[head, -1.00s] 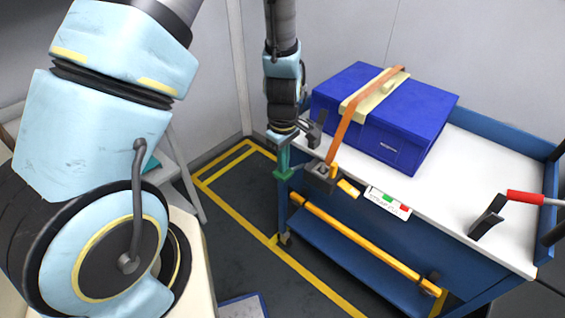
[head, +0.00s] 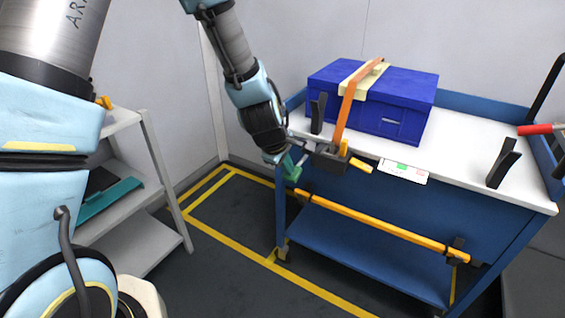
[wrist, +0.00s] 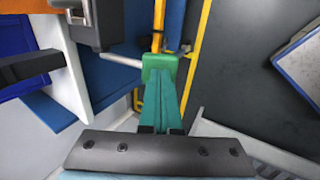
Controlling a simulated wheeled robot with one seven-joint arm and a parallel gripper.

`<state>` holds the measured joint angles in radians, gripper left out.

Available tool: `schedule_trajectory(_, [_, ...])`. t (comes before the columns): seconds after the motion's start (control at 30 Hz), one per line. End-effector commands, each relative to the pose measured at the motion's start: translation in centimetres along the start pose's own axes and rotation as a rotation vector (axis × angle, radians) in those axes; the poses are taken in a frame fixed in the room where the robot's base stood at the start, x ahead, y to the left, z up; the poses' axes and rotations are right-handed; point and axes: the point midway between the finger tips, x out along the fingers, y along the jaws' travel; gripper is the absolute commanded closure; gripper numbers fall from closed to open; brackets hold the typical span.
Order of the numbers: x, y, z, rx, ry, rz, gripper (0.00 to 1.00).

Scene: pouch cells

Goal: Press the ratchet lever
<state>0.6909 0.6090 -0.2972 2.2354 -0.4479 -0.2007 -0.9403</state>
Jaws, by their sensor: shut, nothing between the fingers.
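The ratchet (head: 330,158) is a dark block at the cart's front left edge, on the orange strap (head: 347,105). A short yellow-orange handle (head: 360,166) sticks out to its right; I cannot tell for sure if this is the lever. My gripper (head: 293,172), with green fingers, is shut and empty just left of the ratchet, slightly below it. In the wrist view, my gripper (wrist: 160,66) has its tip beside a thin pale rod (wrist: 121,61) near the dark ratchet body (wrist: 96,22). I cannot tell whether they touch.
The strap runs over a blue case (head: 405,105) on the white-topped cart (head: 455,168). A yellow rail (head: 385,227) runs along the cart's front. Dark upright brackets (head: 503,163) stand on the top. A grey shelf (head: 135,240) stands at left. Floor between is open.

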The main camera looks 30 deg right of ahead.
Motion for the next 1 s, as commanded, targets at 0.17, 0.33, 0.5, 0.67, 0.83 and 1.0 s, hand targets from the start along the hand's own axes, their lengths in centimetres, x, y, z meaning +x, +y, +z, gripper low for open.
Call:
schedule_trajectory(0.17, [0.9,0.1,0.5,0.003,-0.001,-0.003,1.0])
schedule_trajectory(0.33, [0.8,0.1,0.5,0.002,-0.001,-0.004,1.0])
schedule_trajectory(0.5, [0.5,0.3,0.4,0.003,-0.001,-0.005,1.0])
schedule_trajectory(0.67, [-0.2,0.7,0.4,0.003,-0.001,-0.005,1.0])
schedule_trajectory(0.83, [-0.6,0.9,0.4,0.003,-0.001,-0.005,1.0])
schedule_trajectory(1.0, [-0.6,0.9,0.4,0.003,-0.001,-0.004,1.0])
